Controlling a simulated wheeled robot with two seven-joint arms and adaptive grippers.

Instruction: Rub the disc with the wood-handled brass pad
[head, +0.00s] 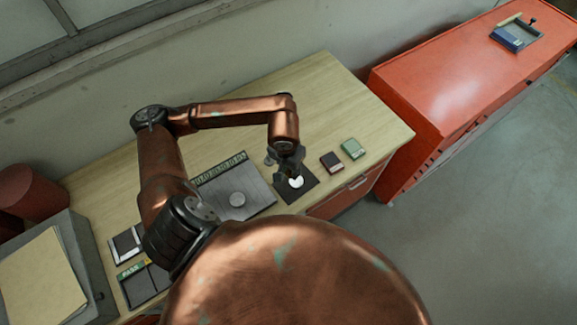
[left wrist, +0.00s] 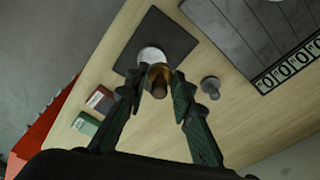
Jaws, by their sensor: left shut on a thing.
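The pale disc (head: 296,182) lies on a dark square mat (head: 309,184) near the front edge of the wooden bench. My left gripper (head: 289,168) is above the mat, beside the disc, pointing down. In the left wrist view, my left gripper (left wrist: 158,80) is shut on the wood-handled brass pad (left wrist: 158,76), whose brown handle shows between the fingers. The pad overlaps the edge of the disc (left wrist: 151,55) there; I cannot tell whether they touch. The pad's underside is hidden. My right gripper is not in view.
A small grey knobbed piece (left wrist: 210,86) stands on the bench near the gripper. A dark red block (head: 331,162) and a green block (head: 353,148) lie right of the mat. An orange cabinet (head: 440,95) stands at right.

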